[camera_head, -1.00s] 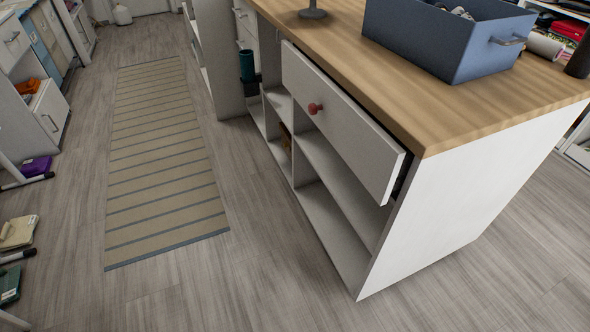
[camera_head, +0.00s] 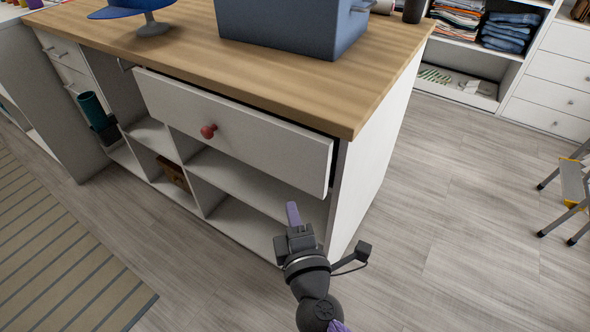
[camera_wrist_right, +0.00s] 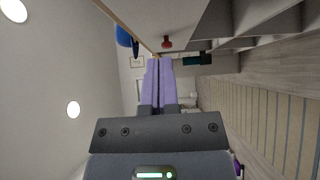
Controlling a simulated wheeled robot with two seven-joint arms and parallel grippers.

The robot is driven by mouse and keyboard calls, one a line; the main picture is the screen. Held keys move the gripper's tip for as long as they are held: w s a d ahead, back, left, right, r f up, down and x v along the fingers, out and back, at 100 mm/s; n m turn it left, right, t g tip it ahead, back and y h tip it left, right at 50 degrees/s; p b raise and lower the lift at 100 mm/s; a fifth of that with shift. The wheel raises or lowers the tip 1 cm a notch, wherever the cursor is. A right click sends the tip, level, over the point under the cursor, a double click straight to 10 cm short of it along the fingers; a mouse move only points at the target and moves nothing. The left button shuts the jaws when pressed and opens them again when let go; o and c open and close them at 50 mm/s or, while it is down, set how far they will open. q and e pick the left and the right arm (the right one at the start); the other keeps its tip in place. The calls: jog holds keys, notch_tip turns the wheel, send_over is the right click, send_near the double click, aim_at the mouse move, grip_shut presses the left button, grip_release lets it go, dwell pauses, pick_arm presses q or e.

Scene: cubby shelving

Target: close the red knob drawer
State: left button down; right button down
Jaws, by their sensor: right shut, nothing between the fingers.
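The white drawer (camera_head: 250,135) with the red knob (camera_head: 208,131) is in the wooden-topped island in the head view. It stands a little way out, with a dark gap at its right end. The red knob also shows at the top of the right wrist view (camera_wrist_right: 167,43). My right gripper (camera_head: 293,213) is in front of the island, below and to the right of the knob, apart from the drawer front in the picture. Its purple fingers (camera_wrist_right: 159,82) are shut together with nothing between them. My left gripper is not in view.
A blue-grey bin (camera_head: 290,28) and a blue cap on a stand (camera_head: 152,27) are on the wooden countertop (camera_head: 190,50). Open cubbies (camera_head: 240,185) lie below the drawer. A step stool (camera_head: 572,190) stands at the right.

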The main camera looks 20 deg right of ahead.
aim_at(312, 170)
jog(key=w+d, duration=0.1)
jog(key=w, duration=0.1)
jog(key=w+d, duration=0.1)
jog(key=w, duration=0.2)
jog(key=w+d, duration=0.1)
jog(key=w, duration=0.2)
jog(key=shift+w+d, duration=0.15)
jog(key=shift+w, duration=0.05)
jog(key=shift+w+d, duration=0.2)
jog(key=shift+d, duration=0.1)
jog(key=w+d, duration=0.2)
jog(key=d, duration=0.1)
jog(key=shift+w+d+f, duration=0.1)
jog(key=shift+w+d, duration=0.15)
jog(key=shift+w, duration=0.15)
jog(key=shift+d, duration=0.15)
jog(key=shift+r, duration=0.2)
